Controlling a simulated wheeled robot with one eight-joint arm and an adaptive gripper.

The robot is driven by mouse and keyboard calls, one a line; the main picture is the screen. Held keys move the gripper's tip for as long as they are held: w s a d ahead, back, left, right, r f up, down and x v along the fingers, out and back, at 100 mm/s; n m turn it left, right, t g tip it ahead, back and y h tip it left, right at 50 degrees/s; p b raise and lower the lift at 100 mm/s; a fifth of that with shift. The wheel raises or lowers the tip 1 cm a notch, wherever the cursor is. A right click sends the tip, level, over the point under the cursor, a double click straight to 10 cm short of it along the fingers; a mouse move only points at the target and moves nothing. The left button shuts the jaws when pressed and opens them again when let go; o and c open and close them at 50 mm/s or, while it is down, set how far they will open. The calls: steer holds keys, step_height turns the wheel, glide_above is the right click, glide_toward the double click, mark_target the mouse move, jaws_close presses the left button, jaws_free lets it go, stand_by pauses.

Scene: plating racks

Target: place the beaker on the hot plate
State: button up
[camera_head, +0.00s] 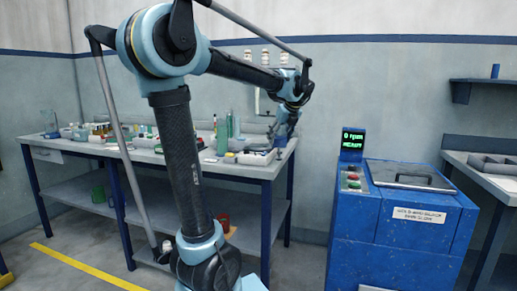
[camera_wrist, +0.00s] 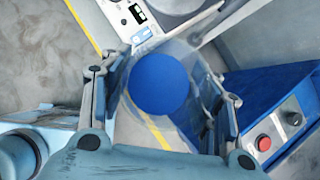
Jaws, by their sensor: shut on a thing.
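My gripper (camera_wrist: 166,92) is shut around a clear beaker (camera_wrist: 187,50), with one finger on each side. The beaker is seen from above in the wrist view, and a round blue area (camera_wrist: 158,84) fills its middle. In the head view my gripper (camera_head: 283,132) is at the right end of the workbench, small and partly lost among the arm links. I cannot make out the beaker clearly there. A white device (camera_wrist: 124,16) with a dark display lies beyond the beaker in the wrist view. I cannot tell whether it is the hot plate.
The workbench (camera_head: 262,172) carries bottles and glassware. A blue machine (camera_head: 400,235) with a lit display stands to the right. In the wrist view a grey panel with a red button (camera_wrist: 264,143) and a knob is at lower right. Another bench (camera_head: 490,180) stands far right.

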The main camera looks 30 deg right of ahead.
steer(key=w, duration=0.6)
steer(key=w+d, duration=0.1)
steer(key=w, duration=1)
steer(key=shift+w+d, duration=0.3)
steer(key=shift+w, duration=0.1)
steer(key=shift+f, duration=1.8)
steer(key=o, duration=1.2)
steer(key=shift+f, duration=0.1)
steer(key=shift+c, duration=0.2)
steer(key=v, duration=1.2)
